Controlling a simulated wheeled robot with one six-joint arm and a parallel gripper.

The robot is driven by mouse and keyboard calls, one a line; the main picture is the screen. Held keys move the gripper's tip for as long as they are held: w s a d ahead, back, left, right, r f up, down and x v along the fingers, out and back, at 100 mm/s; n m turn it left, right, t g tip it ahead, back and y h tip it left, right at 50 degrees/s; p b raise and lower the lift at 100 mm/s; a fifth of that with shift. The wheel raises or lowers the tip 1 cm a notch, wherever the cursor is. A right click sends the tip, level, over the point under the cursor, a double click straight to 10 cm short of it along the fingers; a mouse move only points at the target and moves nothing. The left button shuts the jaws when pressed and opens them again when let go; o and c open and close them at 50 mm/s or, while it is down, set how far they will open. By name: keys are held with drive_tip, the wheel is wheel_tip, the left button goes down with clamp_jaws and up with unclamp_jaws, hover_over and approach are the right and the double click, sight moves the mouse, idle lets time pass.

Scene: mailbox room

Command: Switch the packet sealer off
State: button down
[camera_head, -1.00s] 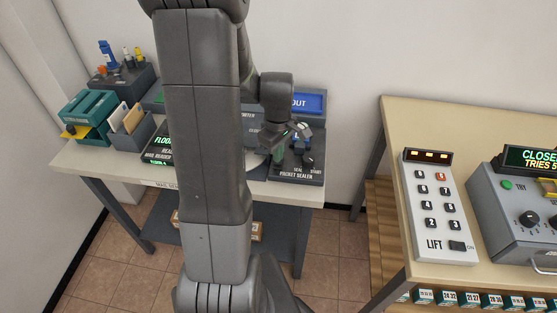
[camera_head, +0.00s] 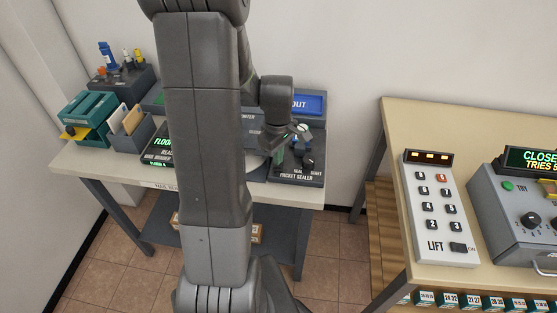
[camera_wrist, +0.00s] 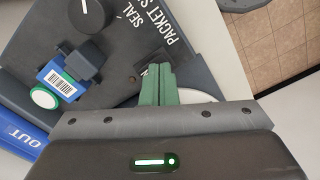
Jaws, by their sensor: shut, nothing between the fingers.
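The packet sealer (camera_head: 297,176) is a dark grey panel at the right end of the left table; it fills much of the wrist view (camera_wrist: 115,85). A blue block with a barcode label (camera_wrist: 62,82) sits at the sealer. A small black switch (camera_wrist: 149,62) lies by a partly hidden label ending in N. My gripper (camera_wrist: 158,76) has its green fingers together and empty, tips right beside that switch; contact is unclear. It also shows above the sealer (camera_head: 280,155).
A blue OUT sign (camera_head: 308,103) stands behind the sealer. Left of my arm are a teal holder (camera_head: 88,112) and a lit floor display (camera_head: 160,145). The right table (camera_head: 400,115) holds a lift panel (camera_head: 437,215) and a grey box with dials (camera_head: 510,220). Floor shows between the tables.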

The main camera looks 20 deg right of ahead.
wheel_tip(320, 180, up, 6)
drive_tip(key=p, duration=0.4)
drive_tip(key=shift+r, duration=0.25)
drive_tip(key=shift+f, duration=0.1)
wheel_tip(320, 180, down, 7)
drive_tip(key=b, duration=0.5)
drive_tip(key=shift+r, duration=0.2)
idle(0.3)
